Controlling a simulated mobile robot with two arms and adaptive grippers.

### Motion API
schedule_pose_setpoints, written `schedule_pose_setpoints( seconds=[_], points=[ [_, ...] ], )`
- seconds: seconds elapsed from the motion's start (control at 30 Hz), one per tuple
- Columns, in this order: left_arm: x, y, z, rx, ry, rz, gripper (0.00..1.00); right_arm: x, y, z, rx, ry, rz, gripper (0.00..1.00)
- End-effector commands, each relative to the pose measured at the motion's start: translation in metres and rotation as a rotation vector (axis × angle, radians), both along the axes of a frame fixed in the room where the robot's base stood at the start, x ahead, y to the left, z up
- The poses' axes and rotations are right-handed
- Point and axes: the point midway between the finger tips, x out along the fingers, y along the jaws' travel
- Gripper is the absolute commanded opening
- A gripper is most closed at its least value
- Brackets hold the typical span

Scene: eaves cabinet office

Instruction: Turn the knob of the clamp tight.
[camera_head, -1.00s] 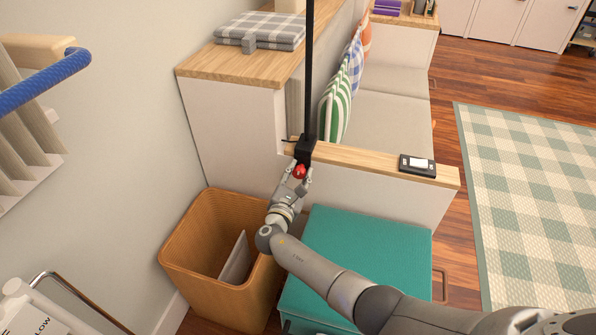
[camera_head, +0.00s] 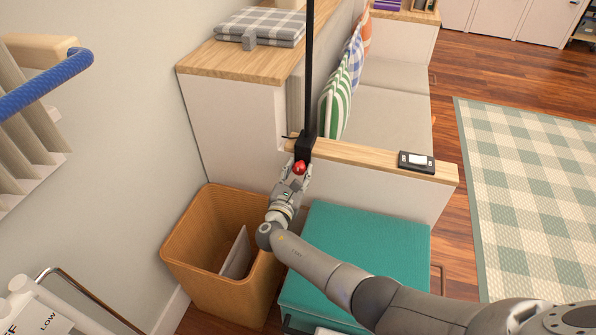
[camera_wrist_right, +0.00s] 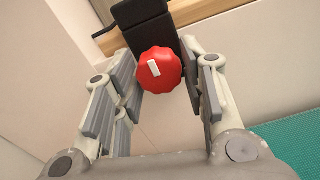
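The clamp (camera_head: 304,148) is a black block gripping the end of a wooden ledge, with a tall black pole rising from it. Its round, lobed red knob (camera_head: 299,168) faces my right gripper (camera_head: 299,177). In the right wrist view the red knob (camera_wrist_right: 159,69) has a white mark, tilted slightly from vertical. The fingers of my right gripper (camera_wrist_right: 164,82) stand on either side of the knob, with narrow gaps showing; firm contact cannot be made out. The black clamp body (camera_wrist_right: 146,28) is behind the knob. My left gripper is out of view.
A wooden ledge (camera_head: 372,157) with a small black device (camera_head: 416,162) runs right from the clamp. A wicker bin (camera_head: 190,250) and a teal-topped box (camera_head: 370,245) stand below my right arm. A wall is at the left.

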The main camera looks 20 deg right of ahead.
Motion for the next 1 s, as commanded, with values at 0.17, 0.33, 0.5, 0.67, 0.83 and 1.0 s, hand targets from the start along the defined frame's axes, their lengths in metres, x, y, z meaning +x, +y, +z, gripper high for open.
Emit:
schedule_pose_setpoints(
  seconds=[0.17,0.33,0.5,0.67,0.83,1.0],
  points=[
    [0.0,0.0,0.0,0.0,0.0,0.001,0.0,0.001,-0.001,0.001,0.001,-0.003,-0.001,0.56],
    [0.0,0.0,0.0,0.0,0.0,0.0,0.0,0.001,-0.001,0.002,0.0,-0.005,-0.002,0.56],
    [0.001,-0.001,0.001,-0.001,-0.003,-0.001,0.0,-0.003,0.002,0.002,0.0,-0.005,-0.002,0.56],
    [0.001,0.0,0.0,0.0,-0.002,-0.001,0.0,-0.017,0.011,0.001,0.003,-0.005,-0.001,0.56],
    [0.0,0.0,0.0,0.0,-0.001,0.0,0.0,-0.044,0.03,0.001,0.005,-0.003,0.001,0.56],
    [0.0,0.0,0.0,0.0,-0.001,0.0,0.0,-0.073,0.049,0.001,0.003,-0.003,0.0,0.56]
  ],
)
